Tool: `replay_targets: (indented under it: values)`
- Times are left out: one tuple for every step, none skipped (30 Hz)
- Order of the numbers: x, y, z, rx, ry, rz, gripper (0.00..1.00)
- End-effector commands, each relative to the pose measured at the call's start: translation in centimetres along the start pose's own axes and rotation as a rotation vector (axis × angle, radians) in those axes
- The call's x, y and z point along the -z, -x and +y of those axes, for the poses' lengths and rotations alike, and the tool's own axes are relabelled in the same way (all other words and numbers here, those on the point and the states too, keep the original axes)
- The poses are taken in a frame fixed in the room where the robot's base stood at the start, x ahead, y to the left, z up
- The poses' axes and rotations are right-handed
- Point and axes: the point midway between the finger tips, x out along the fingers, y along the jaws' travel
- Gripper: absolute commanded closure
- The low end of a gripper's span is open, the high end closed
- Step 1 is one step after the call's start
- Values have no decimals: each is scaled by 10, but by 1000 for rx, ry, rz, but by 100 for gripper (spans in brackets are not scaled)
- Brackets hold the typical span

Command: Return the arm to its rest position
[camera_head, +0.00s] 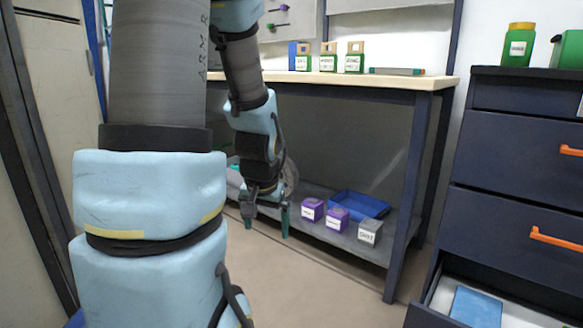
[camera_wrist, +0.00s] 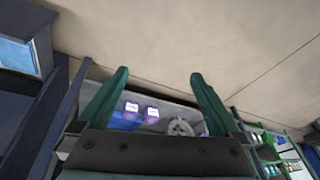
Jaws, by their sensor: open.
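My gripper (camera_head: 266,222) hangs at the end of my bent light-blue arm, in front of the workbench and just left of its lower shelf (camera_head: 333,240). Its two green fingers point down, spread apart, with nothing between them. In the wrist view my gripper (camera_wrist: 158,85) is also open and empty. Beyond the fingers, that view shows the shelf with purple boxes and a round grey thing (camera_wrist: 180,127). My upper arm hides part of the left of the head view.
Two purple boxes (camera_head: 313,209), a grey box (camera_head: 369,232) and a blue tray (camera_head: 358,204) stand on the lower shelf. The wooden benchtop (camera_head: 400,82) holds green boxes (camera_head: 328,60). At right, a dark cabinet has an open bottom drawer (camera_head: 500,305). Floor in front is clear.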

Motion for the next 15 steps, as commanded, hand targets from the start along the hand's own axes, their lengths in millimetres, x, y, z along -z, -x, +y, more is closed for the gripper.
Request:
replay_targets:
  values:
    - [-17,11,0,-8,54,-39,0]
    - [-28,17,1,-15,85,-65,0]
    - [-41,24,4,-26,123,-99,0]
    - [-51,28,6,-34,151,-124,0]
    - [-61,34,8,-44,180,-147,0]
    - [-69,42,11,-55,206,-172,0]
    - [-63,51,10,-53,197,-168,0]
    - [-60,57,9,-53,195,-167,0]
    - [-58,64,8,-52,194,-167,0]
    - [-56,69,8,-52,194,-167,0]
    - [-54,74,7,-52,194,-167,0]
    - [-52,82,7,-52,193,-166,0]
    - [-50,87,6,-52,193,-166,0]
    - [-48,94,5,-52,193,-166,0]
    - [-45,103,5,-51,193,-166,0]
